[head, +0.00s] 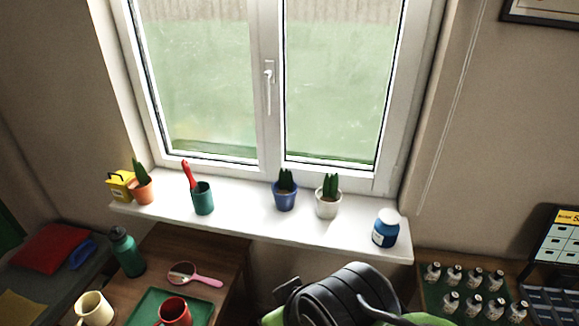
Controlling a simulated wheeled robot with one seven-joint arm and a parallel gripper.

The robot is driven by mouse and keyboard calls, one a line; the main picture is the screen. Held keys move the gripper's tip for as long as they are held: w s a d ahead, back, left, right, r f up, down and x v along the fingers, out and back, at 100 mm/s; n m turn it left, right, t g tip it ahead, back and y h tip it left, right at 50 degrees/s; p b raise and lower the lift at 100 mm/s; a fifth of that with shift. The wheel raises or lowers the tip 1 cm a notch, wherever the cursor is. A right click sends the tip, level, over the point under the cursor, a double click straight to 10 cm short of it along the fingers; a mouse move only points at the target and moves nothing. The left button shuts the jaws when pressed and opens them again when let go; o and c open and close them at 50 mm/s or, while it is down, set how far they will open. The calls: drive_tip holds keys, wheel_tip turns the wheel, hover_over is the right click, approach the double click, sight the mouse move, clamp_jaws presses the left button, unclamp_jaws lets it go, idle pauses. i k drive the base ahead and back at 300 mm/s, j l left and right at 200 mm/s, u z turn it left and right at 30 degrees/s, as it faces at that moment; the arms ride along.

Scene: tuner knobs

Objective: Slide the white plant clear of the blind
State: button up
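The white plant, a green cactus in a white pot (328,208), stands upright on the white window sill, right of centre. A blue pot with a cactus (285,199) stands close to its left. A beige ribbed band (340,10) shows at the top of the panes; I cannot tell whether it is the blind or something outside. A thin pale cord (452,105) hangs down the wall right of the window. My arm rises at the bottom centre, below the sill. My gripper's fingers are not visible.
Bare sill lies between white pot and jar. The window handle (268,88) is above.

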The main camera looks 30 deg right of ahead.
sight(328, 197)
drive_tip(key=z, duration=1.2)
